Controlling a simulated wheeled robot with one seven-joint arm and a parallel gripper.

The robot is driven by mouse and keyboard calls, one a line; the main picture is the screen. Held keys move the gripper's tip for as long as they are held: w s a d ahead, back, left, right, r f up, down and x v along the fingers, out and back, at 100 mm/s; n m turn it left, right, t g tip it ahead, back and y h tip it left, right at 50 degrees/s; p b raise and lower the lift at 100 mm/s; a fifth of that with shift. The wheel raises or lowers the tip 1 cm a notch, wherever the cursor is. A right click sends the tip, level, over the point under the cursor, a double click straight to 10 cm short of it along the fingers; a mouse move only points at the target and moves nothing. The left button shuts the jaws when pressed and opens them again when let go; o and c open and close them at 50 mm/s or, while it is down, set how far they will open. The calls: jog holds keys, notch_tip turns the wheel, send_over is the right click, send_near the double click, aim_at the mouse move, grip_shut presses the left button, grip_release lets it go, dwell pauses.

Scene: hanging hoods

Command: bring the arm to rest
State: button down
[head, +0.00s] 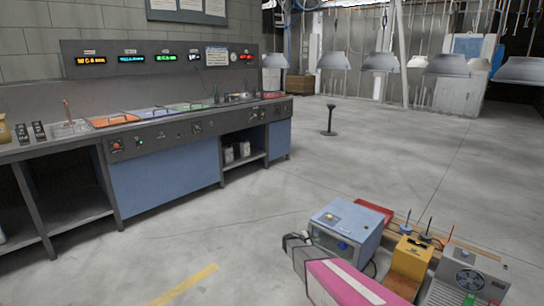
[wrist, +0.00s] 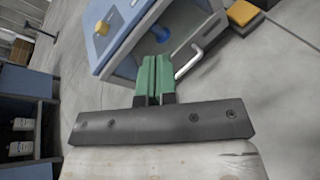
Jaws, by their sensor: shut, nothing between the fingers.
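My gripper (wrist: 154,62) shows in the wrist view with its two green fingers pressed together and nothing between them. The fingers point toward a light blue box-shaped device (wrist: 125,35) with a blue knob and a pale bar handle. The fingertips overlap its lower edge in the picture; I cannot tell whether they touch it. In the head view the same kind of blue device (head: 345,228) stands at the lower middle. I cannot clearly make out my gripper's fingers in the head view.
Beside the blue device stand a yellow device (head: 410,258), a grey device with a fan (head: 470,275) and a red item (head: 373,212). A long workbench (head: 160,180) runs along the left wall. Hoods (head: 447,65) hang at the back. The middle floor is mostly clear, except for a black stand (head: 329,120).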

jog(key=s+d+r+m+g+y, duration=0.1)
jog(key=s+r+m+g+y, duration=0.3)
jog(key=s, duration=0.6)
jog(key=s+d+r+m+g+y, duration=0.1)
jog(key=s+r+m+g, duration=0.1)
jog(key=s+r+m, duration=0.6)
jog(key=s+a+r+m+y, duration=0.2)
jog(key=s+a+m+y, duration=0.1)
jog(key=s, duration=0.4)
jog(key=s+a+r+m+y, duration=0.3)
jog(key=s+y, duration=0.1)
jog(key=s, duration=0.4)
jog(key=shift+s+a+r+g+y, duration=0.15)
jog(key=shift+s+a+g+y, duration=0.15)
jog(key=shift+g+y, duration=0.1)
